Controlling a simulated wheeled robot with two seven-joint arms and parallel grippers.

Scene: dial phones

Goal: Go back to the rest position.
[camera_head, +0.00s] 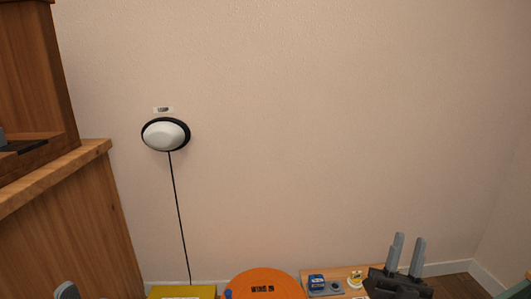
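My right gripper (409,240) is at the bottom right, with its two grey fingers pointing up. The fingers stand apart with nothing between them, so it is open and empty. Its dark body overlaps the right end of a low wooden surface in the picture. Of my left gripper, only what looks like one grey fingertip (66,290) shows at the bottom left edge. The rest of it is out of frame, so its opening cannot be told.
A round orange object (247,280) with dark markings and a yellow object (180,292) are cut off at the bottom. A white-and-black wall device (165,135) hangs above. Wooden furniture (60,220) stands left.

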